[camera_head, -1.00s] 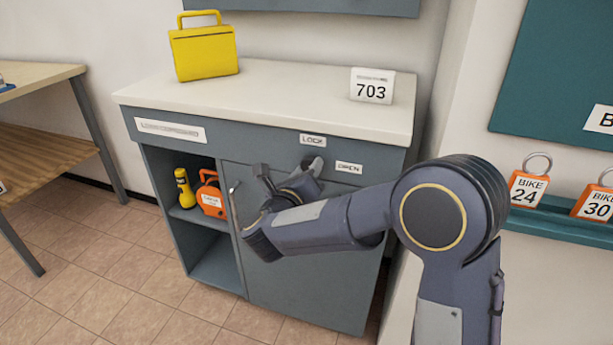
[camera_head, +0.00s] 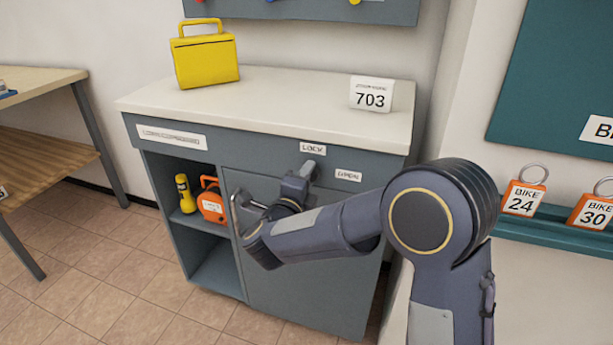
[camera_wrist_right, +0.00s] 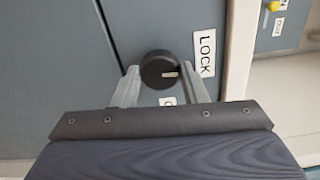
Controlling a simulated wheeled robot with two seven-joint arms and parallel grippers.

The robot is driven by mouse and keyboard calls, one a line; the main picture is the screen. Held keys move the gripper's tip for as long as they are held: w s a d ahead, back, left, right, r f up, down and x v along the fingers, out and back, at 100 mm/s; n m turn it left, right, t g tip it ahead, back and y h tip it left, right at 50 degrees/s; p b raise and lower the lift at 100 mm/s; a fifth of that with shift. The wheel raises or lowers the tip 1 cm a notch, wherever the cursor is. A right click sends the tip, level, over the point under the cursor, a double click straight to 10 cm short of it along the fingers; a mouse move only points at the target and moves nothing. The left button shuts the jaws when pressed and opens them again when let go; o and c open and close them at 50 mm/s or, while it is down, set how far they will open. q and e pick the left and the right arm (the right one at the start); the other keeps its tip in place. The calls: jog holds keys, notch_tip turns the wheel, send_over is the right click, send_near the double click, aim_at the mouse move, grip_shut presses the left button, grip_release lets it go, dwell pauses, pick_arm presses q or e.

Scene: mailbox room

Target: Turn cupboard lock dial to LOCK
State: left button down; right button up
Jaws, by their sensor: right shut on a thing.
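The cupboard's lock dial (camera_wrist_right: 153,66) is a round black knob with a short white mark, seen in the right wrist view. The mark lies on the side toward the LOCK label (camera_wrist_right: 205,53), which also shows in the head view (camera_head: 313,149). The OPEN label (camera_head: 348,175) is mostly hidden in the wrist view. My right gripper (camera_wrist_right: 159,69) is shut on the dial, one finger on each side. In the head view my right gripper (camera_head: 307,169) is at the cupboard front below LOCK and hides the dial. My left gripper is not in view.
The grey cupboard door (camera_head: 300,290) has a bar handle (camera_head: 236,210) close to my right wrist. An open shelf at left holds a yellow torch (camera_head: 185,194) and an orange case (camera_head: 211,204). A yellow box (camera_head: 205,62) and a 703 sign (camera_head: 370,94) stand on top.

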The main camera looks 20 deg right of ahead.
jog(key=shift+f+n, duration=0.1)
jog(key=shift+n, duration=0.5)
jog(key=o, duration=1)
jog(key=shift+a, duration=0.1)
jog(key=p+v, duration=0.1)
jog(key=v, duration=0.7)
jog(key=shift+w, duration=0.1)
